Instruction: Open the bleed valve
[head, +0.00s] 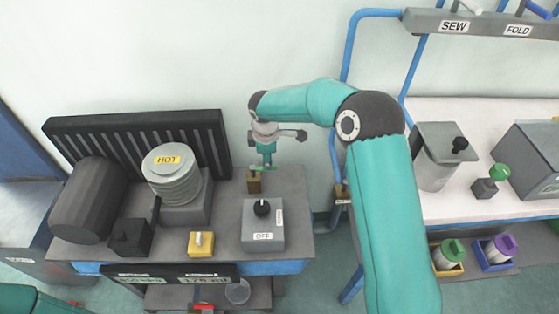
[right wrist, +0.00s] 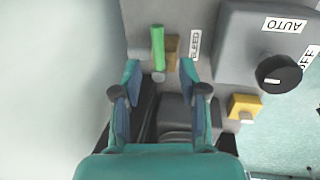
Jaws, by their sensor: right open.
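The bleed valve is a small brass block (head: 254,184) with a green lever (head: 264,168), at the back right of the dark bench in the head view. In the right wrist view the green lever (right wrist: 158,46) lies along the picture's vertical, next to the brass body (right wrist: 173,52) and a BLEED label (right wrist: 195,45). My right gripper (head: 265,158) is over the valve, pointing down. In the right wrist view its open fingers (right wrist: 158,72) are on either side of the lever's line, with nothing gripped. Whether they touch the lever cannot be told. My left gripper is out of view.
A grey switch box (head: 263,232) with a black knob stands in front of the valve. A yellow switch (head: 201,243), a ribbed cylinder marked HOT (head: 174,180) and a dark motor-like drum (head: 88,200) stand further left. A blue-framed white table (head: 490,200) is at right.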

